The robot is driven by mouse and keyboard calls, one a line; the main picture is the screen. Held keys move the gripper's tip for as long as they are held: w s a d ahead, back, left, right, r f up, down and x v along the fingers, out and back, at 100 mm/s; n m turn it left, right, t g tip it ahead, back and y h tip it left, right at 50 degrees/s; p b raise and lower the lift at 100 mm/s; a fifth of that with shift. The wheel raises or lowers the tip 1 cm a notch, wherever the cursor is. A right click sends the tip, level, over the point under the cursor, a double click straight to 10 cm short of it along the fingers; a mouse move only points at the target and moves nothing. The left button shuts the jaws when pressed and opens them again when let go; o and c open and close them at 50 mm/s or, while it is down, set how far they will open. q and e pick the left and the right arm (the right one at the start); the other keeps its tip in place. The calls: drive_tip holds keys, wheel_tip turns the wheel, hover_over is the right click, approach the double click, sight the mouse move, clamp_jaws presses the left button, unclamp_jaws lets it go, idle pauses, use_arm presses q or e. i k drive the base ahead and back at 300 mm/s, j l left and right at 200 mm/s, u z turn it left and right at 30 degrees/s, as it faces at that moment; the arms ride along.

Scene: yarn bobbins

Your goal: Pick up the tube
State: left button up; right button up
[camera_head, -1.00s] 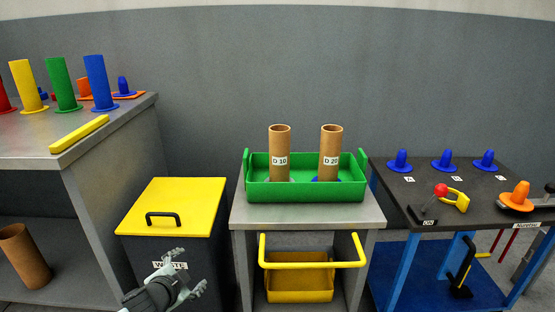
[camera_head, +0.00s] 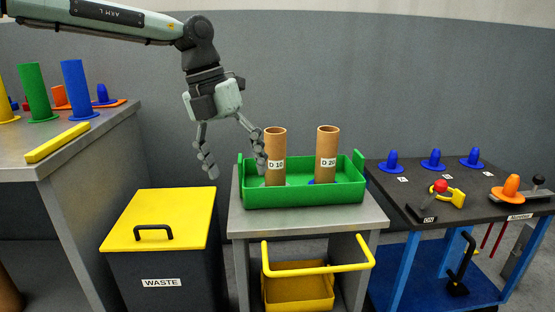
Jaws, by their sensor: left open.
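Two brown cardboard tubes stand upright in a green tray (camera_head: 310,193) on a grey table. The left tube (camera_head: 275,148) has a label reading D 10. The right tube (camera_head: 327,145) has a label reading D 20. My left gripper (camera_head: 235,170) is open and points down, up and to the left of the tray. Its right finger overlaps the left edge of the D 10 tube in the picture; I cannot tell whether they touch. Nothing is between its fingers. My right gripper is not in view.
A black waste bin with a yellow lid (camera_head: 185,205) stands left of the grey table (camera_head: 244,221). A bench (camera_head: 100,140) at left holds coloured posts and a yellow bar (camera_head: 57,142). A dark table (camera_head: 470,192) at right holds blue cones, a red-knobbed lever and an orange cone.

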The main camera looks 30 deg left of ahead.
sight(275, 138)
drive_tip(key=i+j, duration=0.1)
drive_tip(key=i, duration=0.35)
drive_tip(key=i+j, duration=0.1)
drive_tip(key=i, duration=0.35)
